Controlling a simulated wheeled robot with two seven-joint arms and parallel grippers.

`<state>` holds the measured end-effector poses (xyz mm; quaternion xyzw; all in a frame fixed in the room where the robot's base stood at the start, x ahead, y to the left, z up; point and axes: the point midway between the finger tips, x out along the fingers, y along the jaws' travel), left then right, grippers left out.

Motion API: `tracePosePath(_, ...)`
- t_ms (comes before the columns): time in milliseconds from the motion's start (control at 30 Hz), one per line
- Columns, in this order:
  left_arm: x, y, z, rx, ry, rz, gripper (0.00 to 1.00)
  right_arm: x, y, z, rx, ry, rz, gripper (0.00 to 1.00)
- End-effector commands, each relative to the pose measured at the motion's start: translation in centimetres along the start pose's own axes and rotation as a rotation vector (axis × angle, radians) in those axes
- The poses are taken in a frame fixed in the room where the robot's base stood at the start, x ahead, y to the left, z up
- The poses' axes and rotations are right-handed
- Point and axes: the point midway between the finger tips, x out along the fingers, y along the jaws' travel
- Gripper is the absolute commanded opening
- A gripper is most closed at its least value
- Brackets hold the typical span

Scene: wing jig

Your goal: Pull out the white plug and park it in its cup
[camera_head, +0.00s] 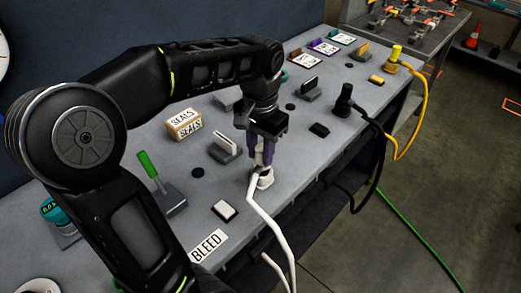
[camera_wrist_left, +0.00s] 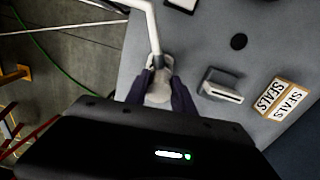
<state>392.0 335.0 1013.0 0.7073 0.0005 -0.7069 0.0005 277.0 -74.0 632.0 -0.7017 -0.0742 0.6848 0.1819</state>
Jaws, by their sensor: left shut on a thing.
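The white plug (camera_head: 265,180) stands low over the grey bench near its front edge, with a white cable running from it toward the camera and over the edge. In the left wrist view the plug (camera_wrist_left: 158,91) sits between the two dark purple fingers. My left gripper (camera_head: 263,157) points down and is shut on the plug. I cannot tell whether the plug is still seated, as the gripper and cable hide its underside. A flat dark round spot (camera_head: 198,172) lies on the bench to its left; I cannot tell whether it is the cup. My right gripper is not in view.
A grey slotted block (camera_head: 225,149), a SEALS box (camera_head: 184,124) and a green-handled lever (camera_head: 150,165) stand left of the plug. A white-topped switch (camera_head: 224,211) is nearer. A black plug (camera_head: 345,97) and a yellow plug (camera_head: 394,57) with cables stand farther right.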

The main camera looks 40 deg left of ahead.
Motion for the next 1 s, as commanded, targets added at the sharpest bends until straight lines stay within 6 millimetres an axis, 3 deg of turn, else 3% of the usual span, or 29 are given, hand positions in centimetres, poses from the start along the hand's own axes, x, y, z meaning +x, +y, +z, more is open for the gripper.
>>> tracePosePath(867,1.4,0.0,0.0,0.0,0.0,0.0,0.0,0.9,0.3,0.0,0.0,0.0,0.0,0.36)
tracePosePath(900,1.4,0.0,0.0,0.0,0.0,0.0,0.33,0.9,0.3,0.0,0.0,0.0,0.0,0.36)
tracePosePath(1000,1.4,0.0,0.0,0.0,0.0,0.0,0.41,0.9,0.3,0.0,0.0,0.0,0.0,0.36)
